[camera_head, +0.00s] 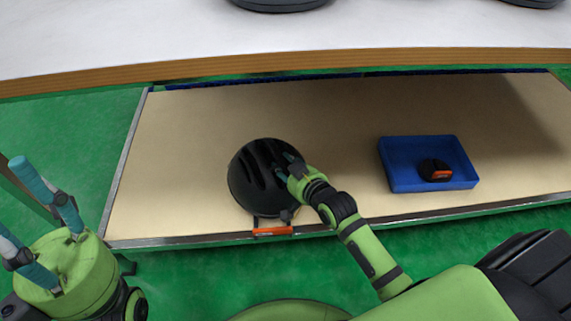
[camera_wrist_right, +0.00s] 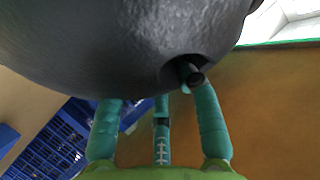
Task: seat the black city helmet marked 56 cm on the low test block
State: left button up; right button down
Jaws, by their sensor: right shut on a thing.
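A black vented helmet (camera_head: 250,180) is at the front left of the tan shelf in the head view. An orange tag (camera_head: 272,231) shows at its near edge; no size mark is readable. My right gripper (camera_head: 284,170) is shut on the helmet's right side. In the right wrist view the helmet's dark shell (camera_wrist_right: 120,45) fills the top, with a fingertip at a vent hole. I cannot tell whether the helmet touches the shelf. My left gripper (camera_head: 32,212) is at the far left, empty, its teal fingers apart. I cannot make out the low test block with certainty.
A blue tray (camera_head: 391,168) on the shelf's right holds a small black and orange thing (camera_head: 434,170). A white tabletop (camera_head: 150,35) lies beyond, with dark round bases (camera_head: 280,4) cut off at the top. The shelf (camera_head: 340,110) between helmet and tray is clear.

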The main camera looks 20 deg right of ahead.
jog(key=shift+s+a+f, duration=0.1)
jog(key=shift+s+f, duration=0.2)
jog(key=shift+f, duration=0.3)
jog(key=shift+s+f, duration=0.3)
jog(key=shift+f, duration=0.25)
jog(key=c, duration=0.9)
grip_release()
jog(key=shift+o, duration=0.7)
jog(key=shift+f, duration=0.1)
jog(key=c, duration=0.3)
jog(key=shift+d, duration=0.2)
